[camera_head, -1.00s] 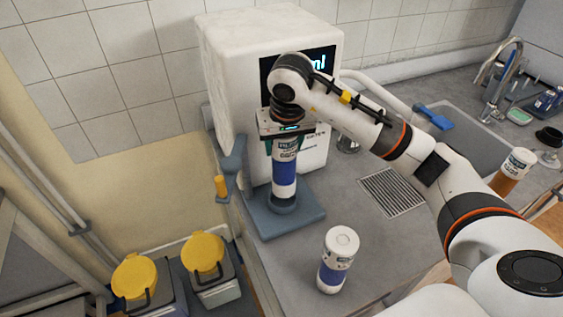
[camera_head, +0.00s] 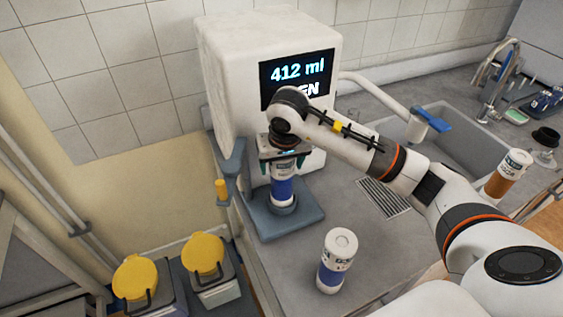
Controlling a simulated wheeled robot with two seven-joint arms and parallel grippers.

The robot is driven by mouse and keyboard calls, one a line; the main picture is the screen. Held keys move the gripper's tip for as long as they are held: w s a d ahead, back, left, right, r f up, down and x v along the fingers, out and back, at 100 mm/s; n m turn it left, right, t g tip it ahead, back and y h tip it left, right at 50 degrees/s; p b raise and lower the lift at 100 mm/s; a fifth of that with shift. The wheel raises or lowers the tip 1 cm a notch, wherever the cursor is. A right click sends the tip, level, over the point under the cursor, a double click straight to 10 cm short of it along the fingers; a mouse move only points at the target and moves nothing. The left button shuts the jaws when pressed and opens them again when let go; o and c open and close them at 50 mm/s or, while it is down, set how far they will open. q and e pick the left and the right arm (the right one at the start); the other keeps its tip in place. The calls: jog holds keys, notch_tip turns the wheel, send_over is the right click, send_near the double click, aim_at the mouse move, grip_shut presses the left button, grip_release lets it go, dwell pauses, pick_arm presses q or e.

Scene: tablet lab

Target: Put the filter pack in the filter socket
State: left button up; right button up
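The filter pack (camera_head: 282,190), a white cylinder with a blue band, stands upright under the front of the white dispenser machine. My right gripper (camera_head: 284,166) is around its upper part from above, with a finger at each side, and looks shut on it. The pack's lower end is at the round filter socket (camera_head: 283,209) on the blue-grey base plate (camera_head: 308,219). I cannot tell how deep it sits. My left gripper is not in view.
A similar white and blue bottle (camera_head: 337,262) stands on the counter in front. The white machine (camera_head: 226,70) reads 412 ml. An orange bottle (camera_head: 507,175), a sink (camera_head: 460,150) and a tap (camera_head: 497,75) are on the right. Two yellow-lidded bins (camera_head: 203,254) stand lower left.

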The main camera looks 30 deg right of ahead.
jog(key=shift+r, duration=0.2)
jog(key=b+v, duration=0.1)
jog(key=v, duration=1)
jog(key=shift+r, duration=0.15)
jog(key=shift+s+r, duration=0.2)
jog(key=shift+r, duration=0.15)
